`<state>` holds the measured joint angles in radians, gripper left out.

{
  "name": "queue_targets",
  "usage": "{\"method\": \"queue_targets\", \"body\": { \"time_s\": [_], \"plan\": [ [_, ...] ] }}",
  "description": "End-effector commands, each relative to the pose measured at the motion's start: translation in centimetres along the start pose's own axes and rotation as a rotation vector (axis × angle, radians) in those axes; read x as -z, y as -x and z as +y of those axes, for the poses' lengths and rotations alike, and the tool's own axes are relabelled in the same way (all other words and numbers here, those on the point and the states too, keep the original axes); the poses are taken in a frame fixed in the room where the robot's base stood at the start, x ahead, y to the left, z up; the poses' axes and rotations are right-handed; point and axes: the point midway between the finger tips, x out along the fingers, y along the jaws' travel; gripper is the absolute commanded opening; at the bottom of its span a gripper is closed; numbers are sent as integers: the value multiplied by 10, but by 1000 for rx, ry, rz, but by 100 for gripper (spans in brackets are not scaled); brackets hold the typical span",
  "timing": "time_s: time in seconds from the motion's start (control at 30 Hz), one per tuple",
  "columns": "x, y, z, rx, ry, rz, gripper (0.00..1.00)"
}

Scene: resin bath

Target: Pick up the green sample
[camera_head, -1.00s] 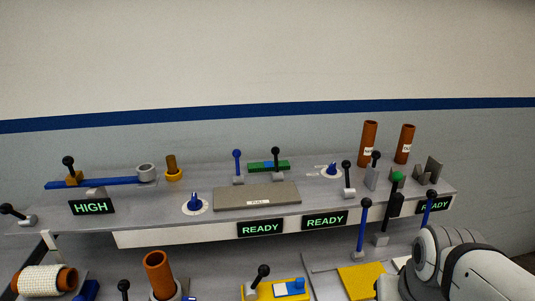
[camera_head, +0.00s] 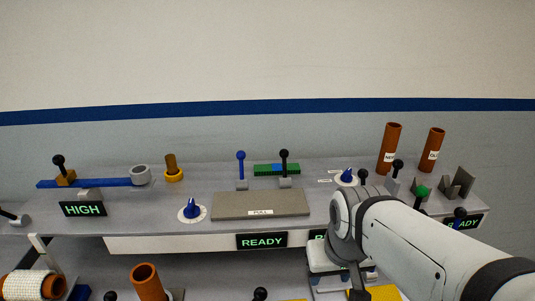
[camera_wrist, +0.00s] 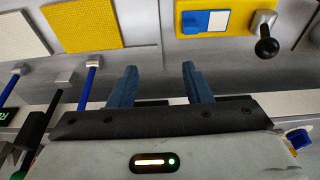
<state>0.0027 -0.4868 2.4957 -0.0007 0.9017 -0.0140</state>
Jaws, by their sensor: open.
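A green block (camera_head: 258,169) with a blue middle lies at the back of the grey shelf in the head view. It is the only green block I see, and I cannot tell for certain that it is the sample. A black-knobbed lever (camera_head: 284,158) stands just in front of its right part. My gripper (camera_wrist: 159,66) is open and empty in the wrist view, its two blue fingers spread apart. No green block shows between or near the fingers there. In the head view my arm hides the fingers, to the right of and below the green block.
A grey PULL plate (camera_head: 235,205) lies in front of the block. Levers, a blue dial (camera_head: 192,208) and brown tubes (camera_head: 389,149) stand along the shelf.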

Motion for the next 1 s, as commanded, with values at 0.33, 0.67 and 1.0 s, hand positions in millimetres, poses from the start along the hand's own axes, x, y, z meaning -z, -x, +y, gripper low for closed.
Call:
{"method": "queue_targets", "body": {
  "time_s": [0.33, 0.67, 1.0],
  "plan": [
    [117, 45, -16, 90, 348, -63, 62],
    [268, 50, -4, 276, 877, -52, 62],
    [373, 12, 15, 444, 1351, 76, 62]
  ]
}}
